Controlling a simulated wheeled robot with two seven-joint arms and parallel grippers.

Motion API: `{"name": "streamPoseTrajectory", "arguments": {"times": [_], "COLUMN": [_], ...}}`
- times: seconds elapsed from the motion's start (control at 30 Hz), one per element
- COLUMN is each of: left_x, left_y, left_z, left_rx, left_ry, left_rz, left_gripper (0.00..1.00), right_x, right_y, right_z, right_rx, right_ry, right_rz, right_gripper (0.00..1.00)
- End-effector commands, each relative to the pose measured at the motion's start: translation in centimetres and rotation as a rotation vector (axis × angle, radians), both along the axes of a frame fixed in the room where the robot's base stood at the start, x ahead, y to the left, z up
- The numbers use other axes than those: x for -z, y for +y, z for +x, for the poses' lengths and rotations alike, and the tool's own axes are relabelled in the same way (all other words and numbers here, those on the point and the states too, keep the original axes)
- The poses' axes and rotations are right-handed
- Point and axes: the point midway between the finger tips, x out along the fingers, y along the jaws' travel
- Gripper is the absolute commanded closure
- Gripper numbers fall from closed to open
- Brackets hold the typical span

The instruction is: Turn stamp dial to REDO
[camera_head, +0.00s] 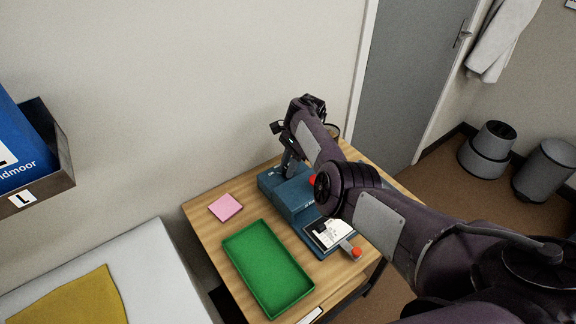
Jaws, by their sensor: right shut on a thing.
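The blue stamp machine (292,195) stands on the wooden table beside the wall. Its base carries a white card (328,233) with dark marks. My right arm reaches over the machine from the right and hides part of it. My right gripper (290,168) is at the top back of the machine, shut on what appears to be the stamp dial. The dial is hidden by the gripper, and its setting cannot be read. My left gripper is not in view.
A green tray (228,245) and a pink pad (225,207) lie on the table (203,226) left of the machine. A red knob (312,180) and an orange-red knob (356,252) show at the machine. A grey door (410,75) stands behind.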

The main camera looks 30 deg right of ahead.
Motion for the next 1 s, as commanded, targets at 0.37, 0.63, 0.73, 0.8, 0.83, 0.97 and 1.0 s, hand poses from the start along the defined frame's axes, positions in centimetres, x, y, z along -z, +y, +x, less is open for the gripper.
{"name": "streamPoseTrajectory", "arguments": {"times": [0.37,0.63,0.73,0.8,0.83,0.97,1.0], "left_x": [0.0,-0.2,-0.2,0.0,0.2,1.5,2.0], "left_y": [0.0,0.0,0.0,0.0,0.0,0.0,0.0], "left_z": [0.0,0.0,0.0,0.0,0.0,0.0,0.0], "left_rx": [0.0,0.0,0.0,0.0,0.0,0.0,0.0], "left_ry": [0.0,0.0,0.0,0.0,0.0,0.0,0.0], "left_rz": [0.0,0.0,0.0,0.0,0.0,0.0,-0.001], "left_gripper": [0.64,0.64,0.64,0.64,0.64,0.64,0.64], "right_x": [-0.1,0.0,0.1,0.2,0.3,0.6,0.7], "right_y": [-0.1,0.0,0.1,0.2,0.2,0.2,0.2], "right_z": [0.1,-0.1,-0.2,-0.3,-0.3,-0.4,-0.4], "right_rx": [0.002,0.071,0.178,0.274,0.316,0.5,0.555], "right_ry": [-0.002,0.0,0.0,0.001,0.0,0.0,0.0], "right_rz": [-0.002,-0.001,0.002,0.001,0.002,0.001,0.001], "right_gripper": [0.54,0.54,0.54,0.54,0.54,0.54,0.54]}}
